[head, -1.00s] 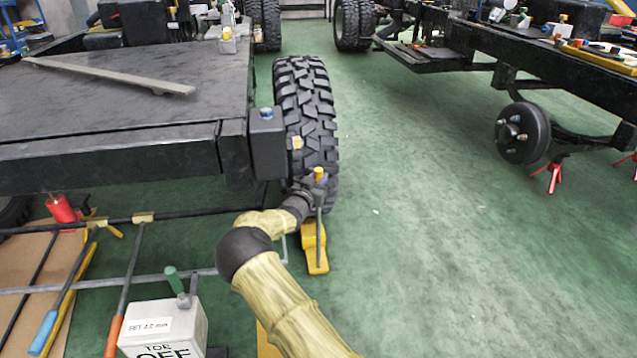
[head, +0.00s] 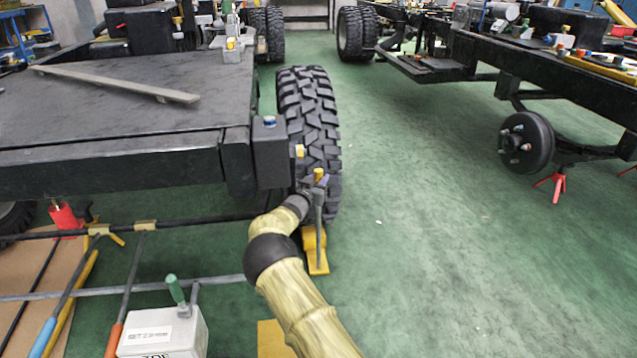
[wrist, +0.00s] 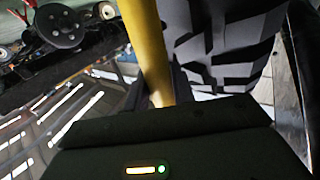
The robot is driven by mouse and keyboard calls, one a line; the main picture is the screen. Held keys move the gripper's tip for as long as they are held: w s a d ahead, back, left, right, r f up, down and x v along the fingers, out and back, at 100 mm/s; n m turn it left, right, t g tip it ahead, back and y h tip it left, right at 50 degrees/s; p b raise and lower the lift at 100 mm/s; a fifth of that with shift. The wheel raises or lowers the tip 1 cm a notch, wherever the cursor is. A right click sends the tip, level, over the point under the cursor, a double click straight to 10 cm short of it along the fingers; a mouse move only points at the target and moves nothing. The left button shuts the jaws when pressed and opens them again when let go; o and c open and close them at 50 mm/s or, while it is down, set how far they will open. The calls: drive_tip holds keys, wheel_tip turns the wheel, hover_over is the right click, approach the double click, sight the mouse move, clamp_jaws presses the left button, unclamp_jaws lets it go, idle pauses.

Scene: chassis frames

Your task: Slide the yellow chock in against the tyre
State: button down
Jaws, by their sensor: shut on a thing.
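The yellow chock (head: 316,262) lies on the green floor at the near foot of the big black tyre (head: 308,112) in the head view. Its far end is close under the tyre's tread, partly hidden by my gripper; I cannot tell whether they touch. My gripper (head: 318,190) is low in front of the tyre, above the chock. In the wrist view, my gripper (wrist: 155,98) is shut on an upright yellow bar (wrist: 146,45), which looks like the chock's handle. The tyre's tread (wrist: 222,45) fills the upper right there, close behind the bar.
A black chassis with a flat deck (head: 105,95) stands left of the tyre. A grey box (head: 165,335), rods and coloured-handled tools lie at lower left. Open green floor (head: 430,250) lies to the right, before another chassis with a bare hub (head: 527,140).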

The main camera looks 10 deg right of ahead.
drive_tip(key=shift+w, duration=0.1)
drive_tip(key=c, duration=1.1)
unclamp_jaws()
drive_tip(key=p+v, duration=0.8)
drive_tip(key=v, duration=0.9)
drive_tip(key=shift+a, duration=0.1)
